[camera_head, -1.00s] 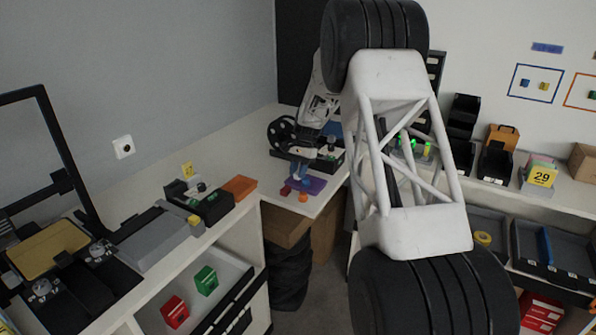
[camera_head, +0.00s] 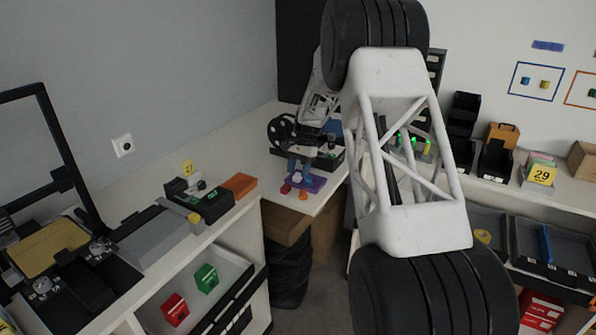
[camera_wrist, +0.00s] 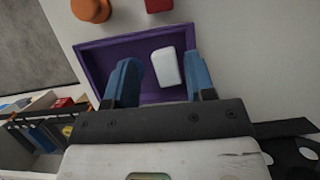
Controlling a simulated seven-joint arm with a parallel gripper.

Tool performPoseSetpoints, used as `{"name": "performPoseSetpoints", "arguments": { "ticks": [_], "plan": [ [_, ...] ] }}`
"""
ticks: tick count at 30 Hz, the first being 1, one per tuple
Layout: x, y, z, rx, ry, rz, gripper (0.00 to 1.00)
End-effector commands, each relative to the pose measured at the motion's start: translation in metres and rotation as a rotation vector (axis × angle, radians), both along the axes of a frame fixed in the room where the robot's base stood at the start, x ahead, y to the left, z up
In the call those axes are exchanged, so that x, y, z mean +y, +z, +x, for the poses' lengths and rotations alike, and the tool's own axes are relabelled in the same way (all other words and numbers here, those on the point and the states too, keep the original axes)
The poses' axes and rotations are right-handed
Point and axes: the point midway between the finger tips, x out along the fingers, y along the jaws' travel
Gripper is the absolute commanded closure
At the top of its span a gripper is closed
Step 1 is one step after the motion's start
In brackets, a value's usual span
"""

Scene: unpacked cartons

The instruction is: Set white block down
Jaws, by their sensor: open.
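The white block (camera_wrist: 167,67) lies in the shallow purple tray (camera_wrist: 93,58), toward the tray's right side in the wrist view. My gripper (camera_wrist: 160,62) is open, with one blue finger on each side of the block and a visible gap to both. In the head view my gripper (camera_head: 299,168) is just over the purple tray (camera_head: 318,184) near the counter's front edge. The white block (camera_head: 298,178) is a small pale patch below the fingers there. The near part of the tray is hidden by my gripper in the wrist view.
An orange round piece (camera_wrist: 90,9) and a red block (camera_wrist: 158,5) stand outside the tray. A black bin (camera_head: 328,160) is behind my gripper.

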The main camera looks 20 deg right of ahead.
Motion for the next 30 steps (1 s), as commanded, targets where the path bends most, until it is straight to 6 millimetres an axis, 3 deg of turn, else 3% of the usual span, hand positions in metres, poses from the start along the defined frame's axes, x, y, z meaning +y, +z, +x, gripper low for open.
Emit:
{"name": "performPoseSetpoints", "arguments": {
  "ticks": [8, 21, 30],
  "plan": [
    [-0.006, 0.027, 0.006, -0.002, 0.001, -0.001, 0.48],
    [-0.026, 0.094, 0.025, -0.003, -0.001, 0.000, 0.48],
    [-0.033, 0.117, 0.032, -0.002, -0.001, 0.001, 0.48]
  ]
}}
